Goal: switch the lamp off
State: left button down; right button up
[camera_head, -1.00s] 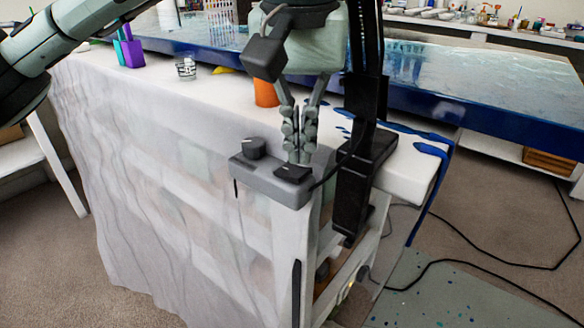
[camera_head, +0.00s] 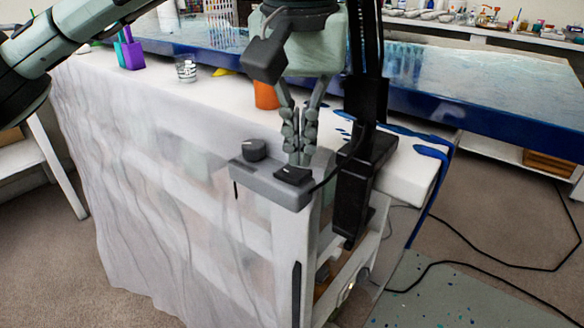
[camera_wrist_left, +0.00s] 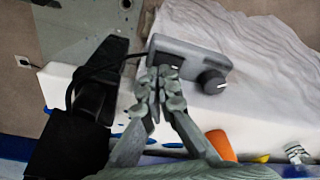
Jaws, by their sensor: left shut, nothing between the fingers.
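A grey control box (camera_head: 262,182) with a round dark knob (camera_head: 254,149) and a black rocker switch (camera_head: 294,175) sits at the front corner of the white-covered table. In the left wrist view the box (camera_wrist_left: 190,50) shows its knob (camera_wrist_left: 212,82) and, beside it, the switch (camera_wrist_left: 169,60). My left gripper (camera_head: 299,162) points down with its fingers shut and empty, its tips at the switch. In the left wrist view the closed fingertips (camera_wrist_left: 158,72) overlap the switch's edge; I cannot tell whether they press it. The lamp's head is not clearly visible.
A black clamp-like stand (camera_head: 352,190) rises right beside the box, with a cable running to it. An orange cup (camera_head: 266,95), a clear cup (camera_head: 186,70) and a purple object (camera_head: 133,55) stand farther back. Blue resin slabs (camera_head: 470,90) lie behind.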

aim_at(300, 176)
pick_arm(q)
jog(key=shift+f+b, duration=0.8)
jog(key=shift+f, duration=0.2)
dwell(0.5)
jog(key=shift+r, duration=0.1)
jog(key=shift+r+p, duration=2.35)
jog(key=shift+r, duration=1.15)
jog(key=shift+f, duration=0.1)
